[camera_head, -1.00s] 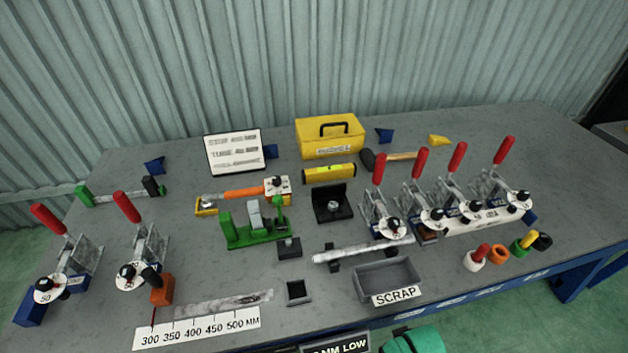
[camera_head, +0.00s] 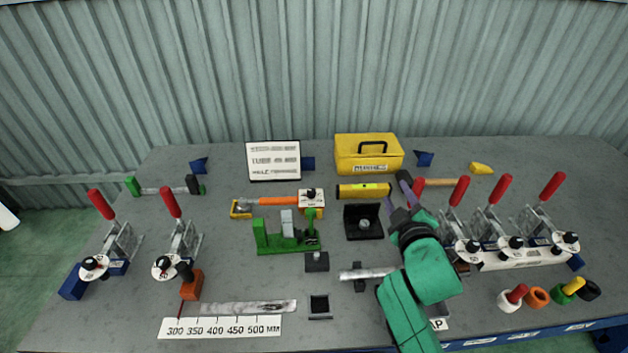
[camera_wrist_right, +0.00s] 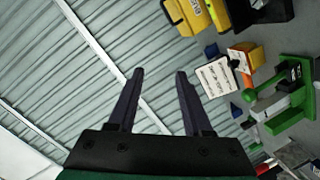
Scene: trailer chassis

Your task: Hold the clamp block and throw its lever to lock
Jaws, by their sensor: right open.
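Several toggle clamps with red levers stand on the bench; which one is the clamp block I cannot tell. Two are at the left, an outer clamp (camera_head: 120,242) and an inner clamp (camera_head: 186,240), with red levers (camera_head: 101,204) (camera_head: 170,202) sticking up at a tilt. More stand in a row at the right, including a middle clamp (camera_head: 502,222) and an end clamp (camera_head: 545,222). My right gripper (camera_head: 397,192) is open and empty above the bench middle, left of that row. It also shows in the right wrist view (camera_wrist_right: 160,73). My left gripper is out of view.
A green fixture (camera_head: 285,240), black angle block (camera_head: 363,232), yellow level (camera_head: 363,191) and yellow toolbox (camera_head: 368,153) stand mid-bench. A ruler strip (camera_head: 220,327) lies at the front. My right arm covers much of the scrap tray and the row's leftmost clamp.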

